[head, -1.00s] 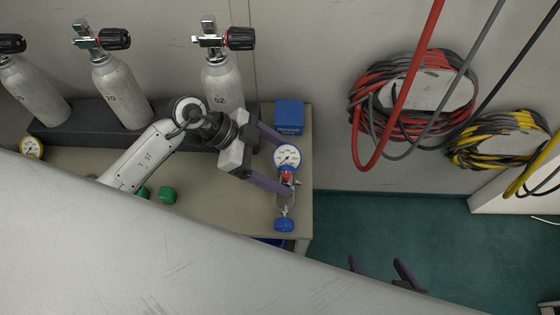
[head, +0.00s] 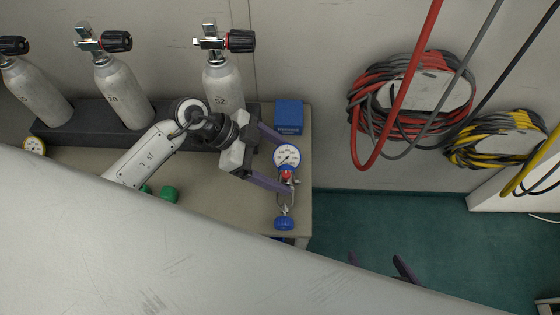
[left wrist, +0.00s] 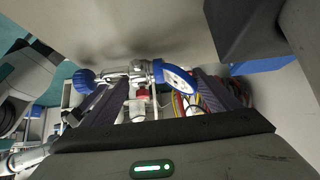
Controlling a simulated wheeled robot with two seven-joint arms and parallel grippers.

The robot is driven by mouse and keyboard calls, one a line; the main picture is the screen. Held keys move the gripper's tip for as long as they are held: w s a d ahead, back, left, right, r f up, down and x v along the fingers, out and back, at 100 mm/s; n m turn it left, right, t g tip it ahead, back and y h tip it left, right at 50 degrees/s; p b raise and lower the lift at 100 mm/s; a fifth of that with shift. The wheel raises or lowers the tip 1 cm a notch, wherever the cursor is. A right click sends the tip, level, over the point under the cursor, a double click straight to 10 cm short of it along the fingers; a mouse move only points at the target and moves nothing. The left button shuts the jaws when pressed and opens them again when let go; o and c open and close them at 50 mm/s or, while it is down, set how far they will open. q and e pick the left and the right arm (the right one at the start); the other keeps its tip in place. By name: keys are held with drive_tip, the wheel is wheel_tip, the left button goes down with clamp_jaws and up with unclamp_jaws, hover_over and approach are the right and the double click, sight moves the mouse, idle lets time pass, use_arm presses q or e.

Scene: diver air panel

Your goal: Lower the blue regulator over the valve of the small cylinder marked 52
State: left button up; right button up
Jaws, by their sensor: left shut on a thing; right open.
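The blue regulator (head: 286,158) has a white round gauge with a blue rim, a red part below it and a blue knob (head: 284,223) at its lower end. My left gripper (head: 282,164) is shut on it and holds it over the right end of the bench. In the left wrist view the regulator (left wrist: 142,72) lies across the fingers, knob to the left. The small cylinder marked 52 (head: 222,85) stands at the back, up and left of the gripper, its valve (head: 211,41) bare with a black knob to the right. My right gripper (head: 382,265) is open and empty, low over the green floor.
Cylinders marked 20 (head: 122,92) and another (head: 35,88) stand left in the dark rack (head: 75,127). A blue box (head: 289,116) sits behind the regulator. Green caps (head: 168,194) and another gauge (head: 34,146) lie on the bench. Hose coils (head: 410,90) hang on the right wall.

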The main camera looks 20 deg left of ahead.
sight(280, 167)
use_arm(q)
drive_tip(key=shift+f, duration=0.3)
use_arm(e)
drive_tip(key=shift+r, duration=0.1)
use_arm(q)
drive_tip(key=o, duration=1.5)
drive_tip(key=shift+o, duration=0.2)
drive_tip(key=shift+f, duration=0.15)
drive_tip(key=shift+r, duration=0.4)
wheel_tip(280, 167, up, 8)
drive_tip(key=shift+r+p, duration=0.1)
drive_tip(key=shift+p, duration=0.9)
drive_tip(key=shift+r, duration=0.65)
use_arm(e)
drive_tip(key=shift+s+d, duration=0.3)
drive_tip(key=shift+d, duration=0.2)
